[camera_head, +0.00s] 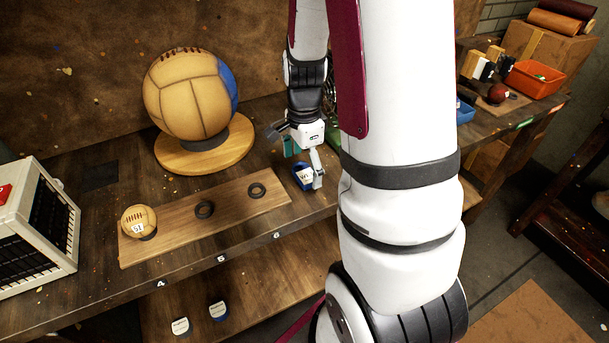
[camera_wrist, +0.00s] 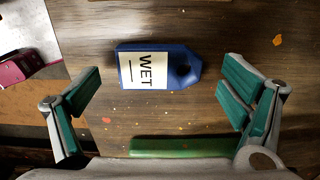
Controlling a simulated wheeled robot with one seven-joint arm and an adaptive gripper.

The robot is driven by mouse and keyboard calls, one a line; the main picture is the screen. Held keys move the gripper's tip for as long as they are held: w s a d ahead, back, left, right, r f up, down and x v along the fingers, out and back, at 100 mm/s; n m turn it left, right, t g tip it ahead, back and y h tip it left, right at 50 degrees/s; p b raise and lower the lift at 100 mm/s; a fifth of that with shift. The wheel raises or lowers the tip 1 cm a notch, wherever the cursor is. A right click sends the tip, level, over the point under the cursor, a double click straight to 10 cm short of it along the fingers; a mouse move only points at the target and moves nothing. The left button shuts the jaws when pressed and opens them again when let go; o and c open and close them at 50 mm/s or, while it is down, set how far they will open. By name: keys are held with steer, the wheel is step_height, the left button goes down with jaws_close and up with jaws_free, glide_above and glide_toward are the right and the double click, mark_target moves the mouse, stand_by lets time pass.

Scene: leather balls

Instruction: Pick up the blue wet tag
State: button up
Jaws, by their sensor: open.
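The blue wet tag (camera_wrist: 181,56) lies flat on the wooden bench, with a white label reading WET and a hole at its right end in the wrist view. It also shows in the head view (camera_head: 302,178), partly hidden by my gripper. My gripper (camera_head: 303,163) is over the tag, near the bench's front edge. In the wrist view my gripper (camera_wrist: 162,95) is open, with green-padded fingers to the left and right. The tag appears between and beyond the fingertips, and nothing is held.
A wooden board (camera_head: 228,210) with rings and a small ball (camera_head: 138,221) lies left of my gripper. A large ball (camera_head: 190,96) stands on a round base behind it. A blue tray (camera_head: 465,109) and orange bin (camera_head: 535,79) stand right. A green strip (camera_wrist: 180,147) lies near the fingers.

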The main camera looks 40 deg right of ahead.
steer(key=shift+f, duration=0.4)
steer(key=shift+c, duration=0.6)
steer(key=c, duration=0.9)
steer(key=shift+r, duration=0.15)
